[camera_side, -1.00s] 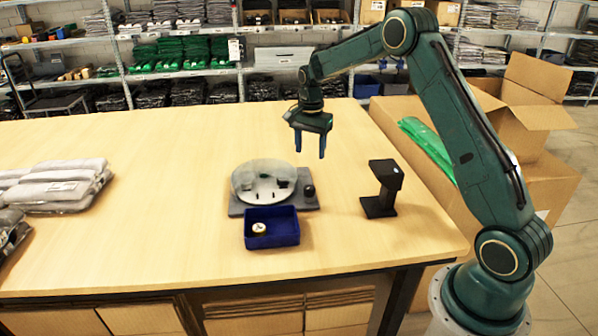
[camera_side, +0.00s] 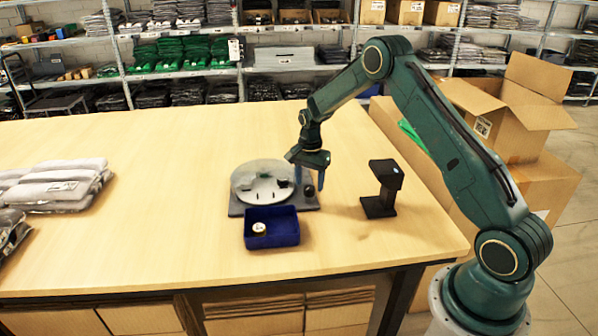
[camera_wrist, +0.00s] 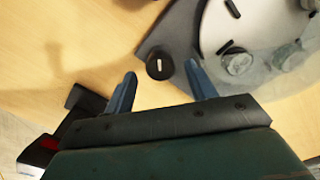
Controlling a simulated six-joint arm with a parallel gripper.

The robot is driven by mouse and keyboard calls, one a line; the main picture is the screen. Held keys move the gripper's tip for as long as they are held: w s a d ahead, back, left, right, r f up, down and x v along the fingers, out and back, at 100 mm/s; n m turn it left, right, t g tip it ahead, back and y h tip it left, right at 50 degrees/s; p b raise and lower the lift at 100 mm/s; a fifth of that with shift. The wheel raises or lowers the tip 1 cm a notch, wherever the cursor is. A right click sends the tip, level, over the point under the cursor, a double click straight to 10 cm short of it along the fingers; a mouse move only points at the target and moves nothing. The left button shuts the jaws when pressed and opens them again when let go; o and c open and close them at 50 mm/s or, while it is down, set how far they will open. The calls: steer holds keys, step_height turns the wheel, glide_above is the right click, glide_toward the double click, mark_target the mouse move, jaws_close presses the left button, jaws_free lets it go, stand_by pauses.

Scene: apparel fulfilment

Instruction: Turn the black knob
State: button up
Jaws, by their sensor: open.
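The black knob (camera_wrist: 159,67) with a white mark sits on the corner of a dark grey base plate (camera_wrist: 165,32). In the side view the knob (camera_side: 309,191) is at the right of a round disc (camera_side: 264,186) under a clear dome. My gripper (camera_wrist: 160,82) is open and empty. In the wrist view its two blue fingers point toward the knob, one on each side of it. In the side view my gripper (camera_side: 309,183) is low over the right part of the base. I cannot tell whether a finger touches the knob.
A blue bin (camera_side: 271,229) with a small round item stands in front of the base. A black stand (camera_side: 381,188) is to the right. Grey packed garments (camera_side: 62,184) lie at the left. Open cardboard boxes (camera_side: 515,110) are beyond the table's right edge. The table's middle left is clear.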

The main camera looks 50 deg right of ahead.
steer(key=shift+f, duration=1.15)
steer(key=c, duration=1)
